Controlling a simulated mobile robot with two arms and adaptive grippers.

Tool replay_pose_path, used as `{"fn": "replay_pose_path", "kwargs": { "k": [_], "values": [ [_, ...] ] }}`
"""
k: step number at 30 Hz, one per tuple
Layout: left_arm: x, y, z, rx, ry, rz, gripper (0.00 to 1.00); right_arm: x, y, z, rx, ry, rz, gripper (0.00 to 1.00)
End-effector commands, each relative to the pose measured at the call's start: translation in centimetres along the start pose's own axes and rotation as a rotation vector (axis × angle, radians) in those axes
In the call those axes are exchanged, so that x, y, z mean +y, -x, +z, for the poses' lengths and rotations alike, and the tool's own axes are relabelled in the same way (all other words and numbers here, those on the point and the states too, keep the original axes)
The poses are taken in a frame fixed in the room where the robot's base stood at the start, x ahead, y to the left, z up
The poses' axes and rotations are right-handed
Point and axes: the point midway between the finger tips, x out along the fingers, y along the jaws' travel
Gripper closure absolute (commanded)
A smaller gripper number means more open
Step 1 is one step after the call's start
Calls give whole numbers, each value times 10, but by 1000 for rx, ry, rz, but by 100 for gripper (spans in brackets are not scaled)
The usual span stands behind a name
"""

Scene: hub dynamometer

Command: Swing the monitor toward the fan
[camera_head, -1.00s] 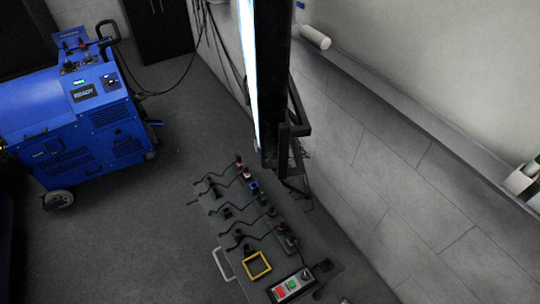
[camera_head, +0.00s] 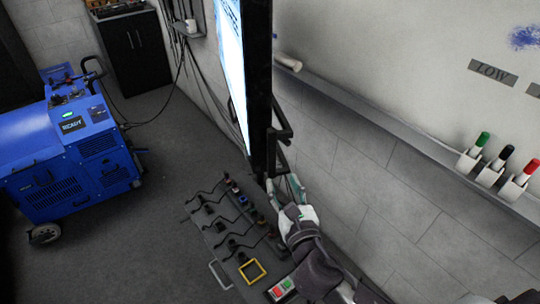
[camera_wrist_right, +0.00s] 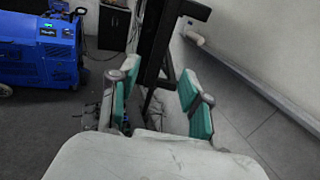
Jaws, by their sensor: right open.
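The monitor (camera_head: 258,85) hangs nearly edge-on in the head view, its bright screen facing left. A black bracket (camera_head: 283,128) sticks out behind its lower part. My right gripper (camera_head: 292,186) is just below and right of the monitor's lower end. In the right wrist view my right gripper (camera_wrist_right: 160,92) is open, with green-padded fingers apart. The monitor's dark frame (camera_wrist_right: 157,50) shows in the gap between them; I cannot tell whether they touch it. A blue wheeled machine (camera_head: 65,150) reading READY stands at left; I cannot tell if it is the fan. My left gripper is out of view.
A control panel (camera_head: 215,225) with knobs, cables and a yellow frame (camera_head: 252,271) lies below the monitor. A wall ledge (camera_head: 400,138) at right holds markers (camera_head: 477,145). Cables (camera_head: 195,75) hang behind the monitor. The floor (camera_head: 120,240) between machine and panel is clear.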

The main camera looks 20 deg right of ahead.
Motion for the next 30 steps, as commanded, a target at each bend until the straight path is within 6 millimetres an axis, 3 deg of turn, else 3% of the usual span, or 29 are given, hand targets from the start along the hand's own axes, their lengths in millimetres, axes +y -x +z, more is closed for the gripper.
{"fn": "replay_pose_path", "kwargs": {
  "k": [9,15,27,30],
  "values": [
    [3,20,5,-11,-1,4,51,0,-69,2,1,-3,0,52],
    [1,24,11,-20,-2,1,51,0,-94,0,2,-3,0,52],
    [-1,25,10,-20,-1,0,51,1,-103,-1,2,-4,2,52],
    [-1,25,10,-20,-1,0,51,0,-103,-1,2,-4,2,65]
  ]
}}
